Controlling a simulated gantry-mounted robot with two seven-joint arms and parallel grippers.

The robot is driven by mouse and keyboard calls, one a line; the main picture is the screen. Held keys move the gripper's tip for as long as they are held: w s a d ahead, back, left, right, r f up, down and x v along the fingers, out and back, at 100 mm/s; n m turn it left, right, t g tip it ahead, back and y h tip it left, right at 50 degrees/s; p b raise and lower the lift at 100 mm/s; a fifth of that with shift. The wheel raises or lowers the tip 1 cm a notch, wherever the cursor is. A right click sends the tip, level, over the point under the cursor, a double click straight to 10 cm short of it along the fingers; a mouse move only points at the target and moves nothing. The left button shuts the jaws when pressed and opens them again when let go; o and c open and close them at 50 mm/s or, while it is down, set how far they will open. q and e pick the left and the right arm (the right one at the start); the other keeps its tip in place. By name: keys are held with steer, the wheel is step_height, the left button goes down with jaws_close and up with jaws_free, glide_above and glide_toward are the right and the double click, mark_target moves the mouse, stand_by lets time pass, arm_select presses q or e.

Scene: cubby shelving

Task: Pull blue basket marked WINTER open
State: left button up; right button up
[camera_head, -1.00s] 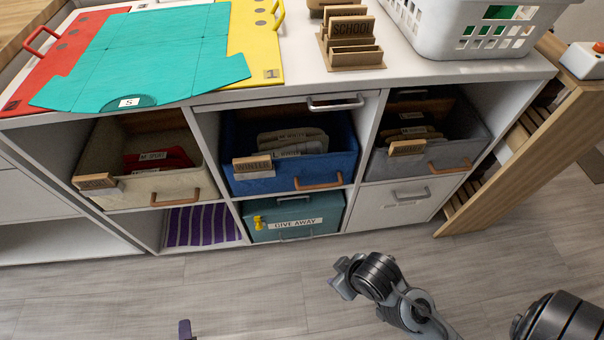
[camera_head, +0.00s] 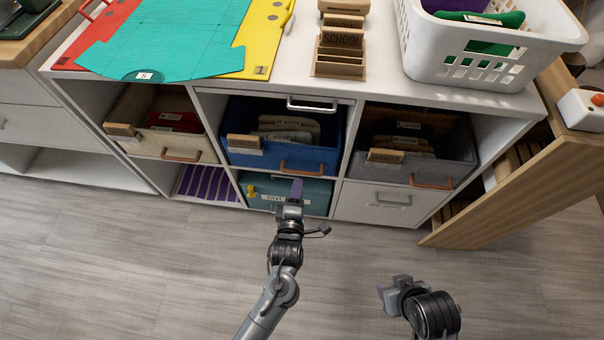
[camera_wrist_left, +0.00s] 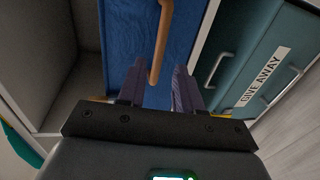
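The blue basket (camera_head: 258,158) sits in the upper middle cubby, with a wooden WINTER tag (camera_head: 243,142) at its front left and folded items inside. Its wooden handle (camera_head: 302,168) is on the front face. My left gripper (camera_head: 296,188) is just below and in front of the handle. In the left wrist view, the left gripper (camera_wrist_left: 158,88) is open, its purple fingers apart on either side of the lower end of the handle (camera_wrist_left: 162,40), against the blue front (camera_wrist_left: 135,35). No firm hold shows. My right gripper (camera_head: 390,292) is low over the floor, and its finger opening is unclear.
A teal GIVE AWAY drawer (camera_head: 318,196) is directly below. A beige basket (camera_head: 150,142) stands left and a grey basket (camera_head: 450,170) right. A metal-handled drawer front (camera_head: 322,104) is above. A wooden rack (camera_head: 500,190) stands at right. The floor in front is clear.

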mark_target(300, 171)
arm_select(q)
steer(key=b+x, duration=0.3)
steer(key=x, duration=0.4)
steer(key=shift+w, duration=0.1)
steer(key=shift+c, duration=0.3)
jaws_close()
